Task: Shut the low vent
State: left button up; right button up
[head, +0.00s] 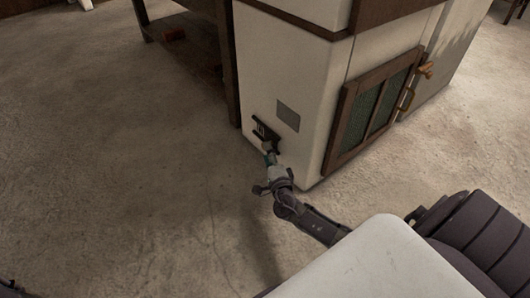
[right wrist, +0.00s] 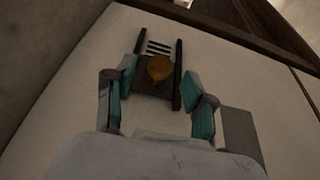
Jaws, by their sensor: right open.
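The low vent (head: 261,130) is a small dark fitting near the floor on the white side of the kitchen unit. In the right wrist view the vent (right wrist: 178,75) has two dark side rails, a sliding dark plate and a rounded orange-brown knob (right wrist: 160,67). Several slots show uncovered beyond the plate. My right gripper (head: 268,152) is at the vent, its open fingers on either side of the knob in the right wrist view (right wrist: 160,85). I cannot tell whether they touch it.
A grey square plate (head: 288,115) is on the white wall beside the vent. The floor (head: 120,170) to the left is clear.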

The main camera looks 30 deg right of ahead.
jog(key=shift+b+x, duration=0.7)
jog(key=shift+x, duration=1.25)
grip_shut()
